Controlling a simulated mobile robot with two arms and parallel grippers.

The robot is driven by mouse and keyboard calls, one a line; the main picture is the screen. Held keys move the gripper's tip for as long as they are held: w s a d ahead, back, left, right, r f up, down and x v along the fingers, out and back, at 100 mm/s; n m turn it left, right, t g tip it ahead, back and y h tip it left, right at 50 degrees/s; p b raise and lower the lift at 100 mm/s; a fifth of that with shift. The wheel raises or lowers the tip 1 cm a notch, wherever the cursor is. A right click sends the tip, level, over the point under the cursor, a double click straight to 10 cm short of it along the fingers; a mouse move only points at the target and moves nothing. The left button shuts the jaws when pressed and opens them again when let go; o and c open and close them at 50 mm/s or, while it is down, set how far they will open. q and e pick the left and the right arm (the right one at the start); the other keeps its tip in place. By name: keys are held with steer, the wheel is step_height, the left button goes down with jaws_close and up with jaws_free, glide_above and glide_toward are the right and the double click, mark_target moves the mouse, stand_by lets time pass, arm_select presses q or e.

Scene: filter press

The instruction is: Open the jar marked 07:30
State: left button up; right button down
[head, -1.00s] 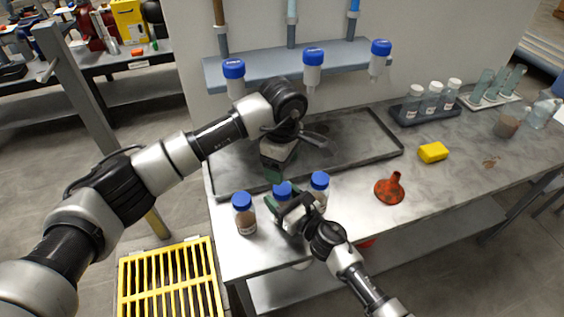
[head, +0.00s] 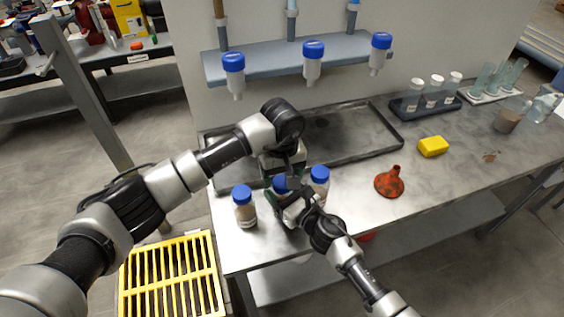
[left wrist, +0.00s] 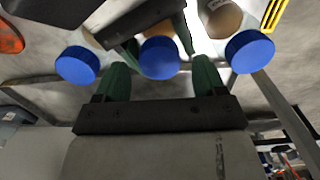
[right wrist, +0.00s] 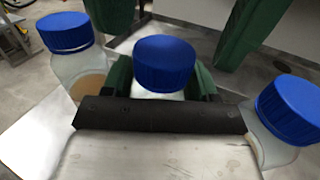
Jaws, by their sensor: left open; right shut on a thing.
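Three clear jars with blue lids stand at the bench's front left: a left jar (head: 245,209), a middle jar (head: 281,184) and a right jar (head: 319,186). No time mark is readable. My right gripper (head: 284,203) is shut on the middle jar's body, below its lid; its fingers flank the jar in the right wrist view (right wrist: 164,82). My left gripper (head: 279,178) is open just above the middle jar. In the left wrist view its green fingers (left wrist: 161,76) stand either side of the middle lid (left wrist: 159,56). Contact with the lid cannot be told.
A dark tray (head: 385,120) lies behind the jars. An orange funnel (head: 389,182) and yellow sponge (head: 433,146) lie to the right. A yellow grating (head: 170,277) is on the floor at left.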

arm_select(q)
steer(key=shift+f, duration=0.95)
steer(key=shift+c, duration=0.2)
steer(key=c, duration=0.9)
steer(key=n, duration=0.5)
steer(key=shift+n, duration=0.3)
steer(key=n, duration=0.4)
steer(key=shift+n, duration=0.3)
